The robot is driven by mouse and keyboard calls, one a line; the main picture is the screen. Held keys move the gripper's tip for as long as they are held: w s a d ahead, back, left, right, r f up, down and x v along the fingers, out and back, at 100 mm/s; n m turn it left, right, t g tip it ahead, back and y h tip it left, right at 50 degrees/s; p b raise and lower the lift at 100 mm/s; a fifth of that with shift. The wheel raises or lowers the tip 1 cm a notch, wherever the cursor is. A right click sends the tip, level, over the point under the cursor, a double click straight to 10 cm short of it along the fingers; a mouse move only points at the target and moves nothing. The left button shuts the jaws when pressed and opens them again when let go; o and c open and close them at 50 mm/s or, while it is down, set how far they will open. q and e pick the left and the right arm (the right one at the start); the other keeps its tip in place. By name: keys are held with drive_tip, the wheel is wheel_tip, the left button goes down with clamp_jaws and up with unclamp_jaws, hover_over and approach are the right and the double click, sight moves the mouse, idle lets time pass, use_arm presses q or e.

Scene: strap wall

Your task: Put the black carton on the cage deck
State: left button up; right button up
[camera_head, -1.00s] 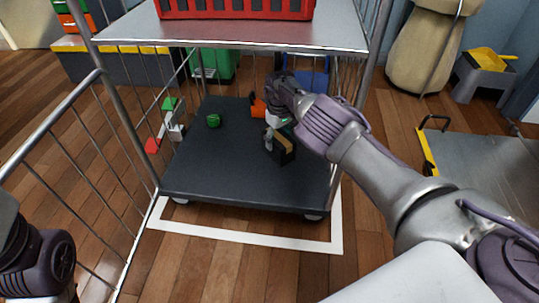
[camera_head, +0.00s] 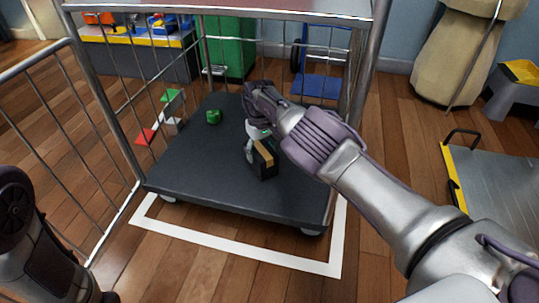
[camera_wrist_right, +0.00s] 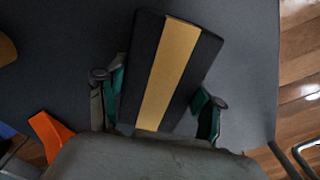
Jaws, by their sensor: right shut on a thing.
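The black carton (camera_head: 264,164) with a tan stripe is over the dark cage deck (camera_head: 200,160), right of the deck's middle. My right gripper (camera_head: 254,145) reaches in from the right and is shut on the carton. In the right wrist view the carton (camera_wrist_right: 168,72) sits between the two green-padded fingers (camera_wrist_right: 157,108). I cannot tell whether its underside touches the deck. Part of my left arm shows at the lower left of the head view, but its gripper fingers do not show.
A green object (camera_head: 213,117) sits on the deck left of the carton. An orange piece (camera_wrist_right: 50,135) shows in the wrist view. Cage posts and side bars (camera_head: 100,100) and an upper shelf (camera_head: 220,6) surround the deck. A flat cart (camera_head: 495,180) stands at right.

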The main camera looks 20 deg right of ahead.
drive_tip(key=shift+a+r, duration=0.15)
drive_tip(key=shift+f, duration=0.2)
drive_tip(key=o, duration=1.4)
